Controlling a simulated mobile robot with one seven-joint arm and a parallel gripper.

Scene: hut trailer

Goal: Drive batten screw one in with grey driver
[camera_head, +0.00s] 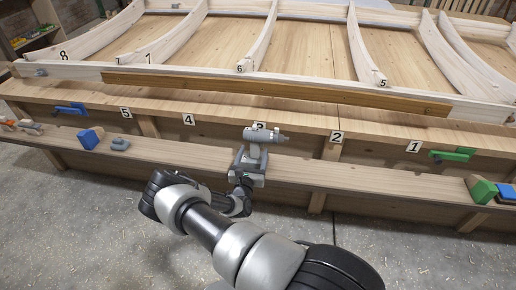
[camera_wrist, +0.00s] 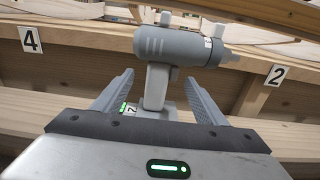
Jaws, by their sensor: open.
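The grey driver (camera_head: 262,137) stands upright on the lower ledge of the bench, its nose to the right. It also shows close up in the wrist view (camera_wrist: 170,48), body on top and handle below. My gripper (camera_head: 247,168) is at the driver. In the wrist view my gripper (camera_wrist: 158,92) is open, with one finger on each side of the handle and a visible gap to each. The brown batten (camera_head: 270,93) lies along the frame's front edge. A small mark (camera_head: 428,110) shows near its right end; I cannot tell if it is a screw.
Curved white ribs (camera_head: 262,40) rise behind the batten. Number tags run along the bench front, with tag 1 (camera_head: 414,146) at the right and tag 2 (camera_head: 337,136) beside it. A green clamp (camera_head: 455,155) and green block (camera_head: 481,189) are at the right; a blue block (camera_head: 87,139) is left.

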